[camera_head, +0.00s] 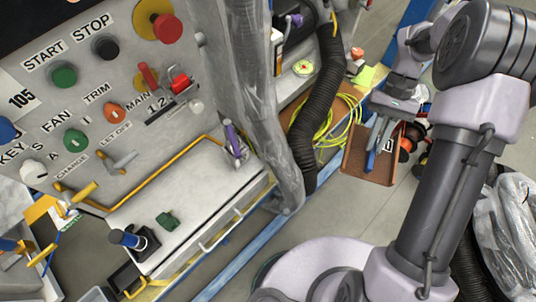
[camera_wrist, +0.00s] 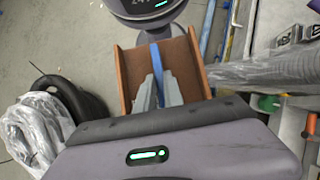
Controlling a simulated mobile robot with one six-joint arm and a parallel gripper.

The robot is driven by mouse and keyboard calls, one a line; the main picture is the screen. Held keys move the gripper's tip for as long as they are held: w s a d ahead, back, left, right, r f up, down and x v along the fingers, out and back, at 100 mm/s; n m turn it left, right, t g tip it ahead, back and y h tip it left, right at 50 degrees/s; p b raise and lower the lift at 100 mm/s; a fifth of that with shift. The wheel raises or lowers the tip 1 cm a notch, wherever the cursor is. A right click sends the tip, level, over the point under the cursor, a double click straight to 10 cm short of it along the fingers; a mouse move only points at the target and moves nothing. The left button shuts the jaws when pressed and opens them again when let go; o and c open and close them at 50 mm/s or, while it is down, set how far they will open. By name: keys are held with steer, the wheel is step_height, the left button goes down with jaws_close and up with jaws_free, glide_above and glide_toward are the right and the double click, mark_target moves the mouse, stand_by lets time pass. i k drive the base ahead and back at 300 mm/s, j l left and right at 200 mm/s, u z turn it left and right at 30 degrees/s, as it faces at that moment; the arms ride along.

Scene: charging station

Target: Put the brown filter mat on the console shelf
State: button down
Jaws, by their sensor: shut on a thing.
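The brown filter mat (camera_head: 356,164) hangs at my gripper (camera_head: 377,135), right of the console and above the grey floor. It looks like a brown piece with raised sides and a blue strip along its middle. In the wrist view the mat (camera_wrist: 128,72) lies beyond the grey fingers of my gripper (camera_wrist: 158,84), which are shut on the blue strip. The fingers hide part of it. The console shelf (camera_head: 190,188) is the pale ledge below the switch panel, well left of my gripper. A small green object (camera_head: 167,220) and a dark blue-black cylinder (camera_head: 128,239) stand on it.
A yellow rail (camera_head: 150,172) runs along the shelf's back. A purple-handled item (camera_head: 234,142) stands at its right end. A plastic-wrapped post (camera_head: 256,90) and a black corrugated hose (camera_head: 318,100) rise between shelf and mat. A yellow cable coil (camera_head: 335,125) lies behind.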

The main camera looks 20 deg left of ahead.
mark_target(200, 183)
steer(key=k+j+u, duration=0.15)
steer(key=k+j, duration=0.35)
steer(key=k+j+u, duration=0.15)
steer(key=k+j, duration=0.35)
steer(key=j, duration=0.25)
steer(key=i+j, duration=0.1)
steer(key=j, duration=0.25)
steer(key=i+j, duration=0.15)
steer(key=j, duration=0.15)
